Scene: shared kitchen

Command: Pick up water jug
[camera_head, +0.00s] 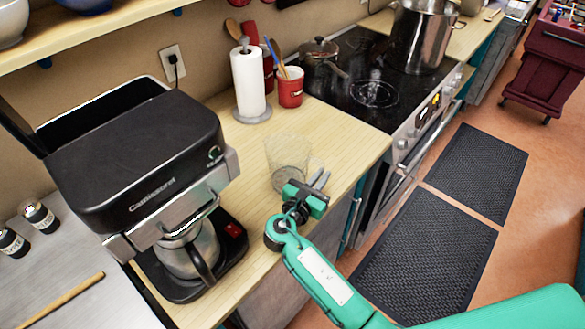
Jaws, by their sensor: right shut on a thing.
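A clear, see-through water jug (285,152) stands upright on the wooden counter between the coffee maker and the stove. My right gripper (319,179) is at the jug's near right side, its grey fingers close together. It is shut on the jug, seemingly at its handle side, though the clear material makes the exact contact hard to see. My left gripper is not in view.
A black coffee maker (140,160) with a steel pot stands left of the jug. Behind it are a paper towel roll (248,85) and a red utensil mug (290,88). The stove (375,90) holds a lidded pan and a large steel pot.

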